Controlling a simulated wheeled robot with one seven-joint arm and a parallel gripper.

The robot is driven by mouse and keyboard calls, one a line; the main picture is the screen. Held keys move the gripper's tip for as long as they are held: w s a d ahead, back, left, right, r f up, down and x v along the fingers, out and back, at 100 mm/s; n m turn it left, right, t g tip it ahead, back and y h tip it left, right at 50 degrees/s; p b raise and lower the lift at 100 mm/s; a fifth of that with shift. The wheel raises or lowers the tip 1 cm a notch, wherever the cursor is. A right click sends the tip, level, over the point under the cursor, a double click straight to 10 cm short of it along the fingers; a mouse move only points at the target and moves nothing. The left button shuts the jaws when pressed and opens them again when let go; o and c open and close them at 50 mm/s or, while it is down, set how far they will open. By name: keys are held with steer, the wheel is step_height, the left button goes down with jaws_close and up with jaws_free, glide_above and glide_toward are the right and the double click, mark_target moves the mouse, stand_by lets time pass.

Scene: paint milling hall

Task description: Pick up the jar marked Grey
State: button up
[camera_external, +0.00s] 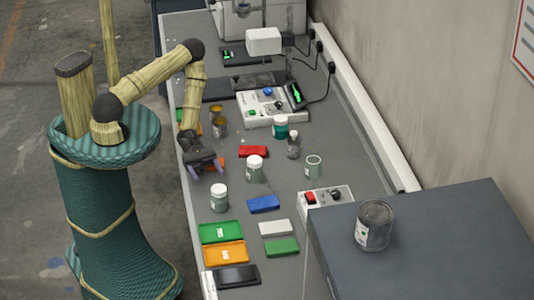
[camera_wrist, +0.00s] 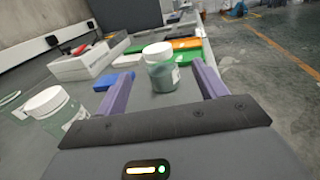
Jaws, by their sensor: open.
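My gripper (camera_external: 207,169) is low over the bench's left side, its purple fingers apart and empty. In the wrist view a white-lidded jar with grey-green contents (camera_wrist: 162,75) stands upright ahead, framed between my open fingers (camera_wrist: 160,84); the fingers do not hold it. This appears to be the front jar (camera_external: 219,203) in the external view. A second white-lidded jar (camera_external: 254,172) stands to its right and farther back; it also shows at left in the wrist view (camera_wrist: 58,115). I cannot read "Grey" on either label.
An open glass jar (camera_external: 313,169), a dark bottle (camera_external: 293,148) and a teal jar (camera_external: 280,130) stand farther right and back. Blue (camera_external: 263,204), green (camera_external: 221,232) and orange (camera_external: 225,255) flat items lie nearby. A can (camera_external: 374,228) stands on the grey cabinet (camera_external: 440,240).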

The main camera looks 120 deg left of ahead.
mark_target(221, 195)
steer(key=p+x, duration=0.1)
steer(key=x, duration=0.5)
steer(key=shift+w+d+p, duration=0.2)
steer(key=shift+w+p, duration=0.1)
steer(key=p+x, duration=0.2)
steer(key=x, duration=0.3)
steer(key=shift+w+a, duration=0.1)
steer(key=shift+w, duration=0.1)
steer(key=shift+c, duration=0.2)
steer(key=c, duration=0.7)
steer(key=shift+s, duration=0.1)
steer(key=c, duration=0.4)
